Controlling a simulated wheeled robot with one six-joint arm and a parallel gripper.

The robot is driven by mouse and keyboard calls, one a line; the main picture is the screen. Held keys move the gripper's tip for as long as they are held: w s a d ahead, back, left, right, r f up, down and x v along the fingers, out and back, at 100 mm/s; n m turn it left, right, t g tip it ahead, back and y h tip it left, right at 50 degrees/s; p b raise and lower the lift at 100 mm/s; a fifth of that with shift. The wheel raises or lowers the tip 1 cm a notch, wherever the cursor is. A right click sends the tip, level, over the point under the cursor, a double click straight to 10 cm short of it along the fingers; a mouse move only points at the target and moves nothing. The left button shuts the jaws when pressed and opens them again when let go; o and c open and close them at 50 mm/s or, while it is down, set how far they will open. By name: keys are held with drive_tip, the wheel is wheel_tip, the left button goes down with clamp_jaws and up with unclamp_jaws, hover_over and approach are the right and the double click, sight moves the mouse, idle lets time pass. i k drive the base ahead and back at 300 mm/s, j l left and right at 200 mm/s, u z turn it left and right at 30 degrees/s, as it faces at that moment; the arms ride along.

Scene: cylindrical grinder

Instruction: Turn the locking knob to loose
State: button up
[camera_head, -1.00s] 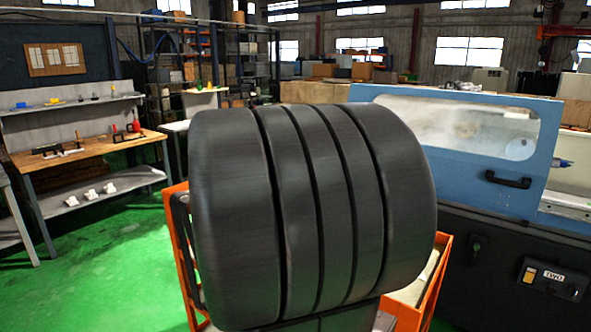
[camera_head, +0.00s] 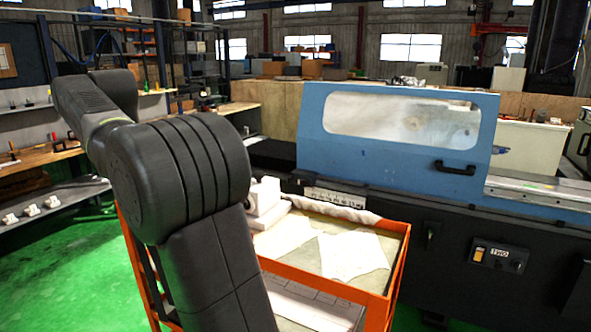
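The cylindrical grinder (camera_head: 315,145) stands at the right, with a blue sliding guard, a cloudy window and a black handle (camera_head: 455,168). Its dark front carries a small control panel (camera_head: 498,256) and a dark lever or knob (camera_head: 431,235). I cannot tell whether either is the locking knob; no locking knob can be made out clearly. My dark arm fills the left foreground and hides part of the scene. My gripper is not in view.
An orange-framed cart (camera_head: 398,272) with white cloths (camera_head: 352,256) and a white object (camera_head: 264,195) stands close in front of the grinder. A workbench (camera_head: 40,155) with shelves is at the left. Green floor (camera_head: 70,262) is open at lower left.

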sight(257, 175)
drive_tip(key=i+j+z, duration=0.1)
drive_tip(key=z, duration=0.35)
drive_tip(key=i+j+z, duration=0.1)
drive_tip(key=j+z, duration=0.45)
drive_tip(key=z, duration=0.35)
drive_tip(key=j+z, duration=0.3)
drive_tip(key=z, duration=0.15)
drive_tip(key=j+z, duration=0.1)
drive_tip(key=j, duration=0.35)
drive_tip(key=k+j+z, duration=0.1)
drive_tip(key=j, duration=0.4)
drive_tip(key=k+j, duration=0.15)
drive_tip(key=j, duration=0.3)
drive_tip(key=j+z, duration=0.15)
drive_tip(key=j, duration=0.3)
drive_tip(key=k, duration=0.05)
